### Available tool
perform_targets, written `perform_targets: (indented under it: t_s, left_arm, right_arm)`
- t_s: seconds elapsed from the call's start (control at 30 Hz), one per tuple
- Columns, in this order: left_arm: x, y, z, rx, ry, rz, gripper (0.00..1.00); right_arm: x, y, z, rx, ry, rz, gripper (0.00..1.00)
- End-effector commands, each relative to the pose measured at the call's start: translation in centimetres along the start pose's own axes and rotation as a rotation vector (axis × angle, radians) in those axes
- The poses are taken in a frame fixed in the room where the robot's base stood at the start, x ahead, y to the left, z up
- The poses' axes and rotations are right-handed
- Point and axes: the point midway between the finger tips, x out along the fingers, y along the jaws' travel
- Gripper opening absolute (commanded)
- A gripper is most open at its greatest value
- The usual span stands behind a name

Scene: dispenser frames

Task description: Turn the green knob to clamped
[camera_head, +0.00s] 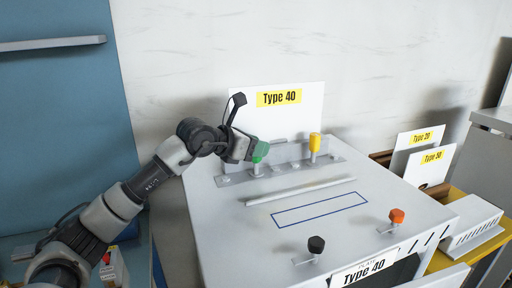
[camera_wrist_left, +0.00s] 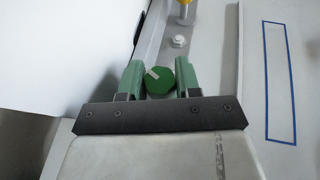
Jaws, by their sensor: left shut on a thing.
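The green knob (camera_head: 260,151) stands on the metal rail at the back left of the machine's white top. It also shows in the left wrist view (camera_wrist_left: 160,81) as a green disc with a pale mark toward its upper left. My left gripper (camera_head: 253,153) comes in from the left and is shut on the knob, with one green finger on each side of it in the left wrist view (camera_wrist_left: 161,80). The word for the clamped position cannot be read in either view. My right gripper is not in view.
A yellow knob (camera_head: 315,142) stands on the same rail to the right. A black knob (camera_head: 316,245) and an orange knob (camera_head: 396,216) are at the front. A white "Type 40" plate (camera_head: 300,115) stands upright behind the rail. The blue-outlined area (camera_head: 320,209) is clear.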

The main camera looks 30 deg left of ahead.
Motion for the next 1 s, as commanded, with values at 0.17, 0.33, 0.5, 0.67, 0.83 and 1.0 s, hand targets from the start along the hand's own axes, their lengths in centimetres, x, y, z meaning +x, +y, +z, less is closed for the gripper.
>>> perform_targets:
  t_s: [0.17,0.33,0.5,0.67,0.83,1.0]
  left_arm:
    - [0.1,-0.1,-0.3,-0.038,-0.002,0.104,0.09]
    - [0.1,-0.1,-0.1,-0.063,-0.005,0.155,0.09]
    - [0.0,0.0,0.0,-0.067,-0.005,0.161,0.09]
    - [0.0,0.0,0.0,-0.067,-0.005,0.16,0.34]
    - [0.0,0.0,0.0,-0.067,-0.005,0.16,0.58]
    - [0.0,0.0,0.0,-0.067,-0.005,0.16,0.58]
  right_arm:
    - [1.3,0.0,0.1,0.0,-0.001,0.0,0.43]
    - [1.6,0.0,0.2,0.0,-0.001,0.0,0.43]
    - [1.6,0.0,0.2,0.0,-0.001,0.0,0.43]
    - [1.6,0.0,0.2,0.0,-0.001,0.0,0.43]
    - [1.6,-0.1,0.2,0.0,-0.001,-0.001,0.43]
    - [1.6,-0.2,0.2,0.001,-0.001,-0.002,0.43]
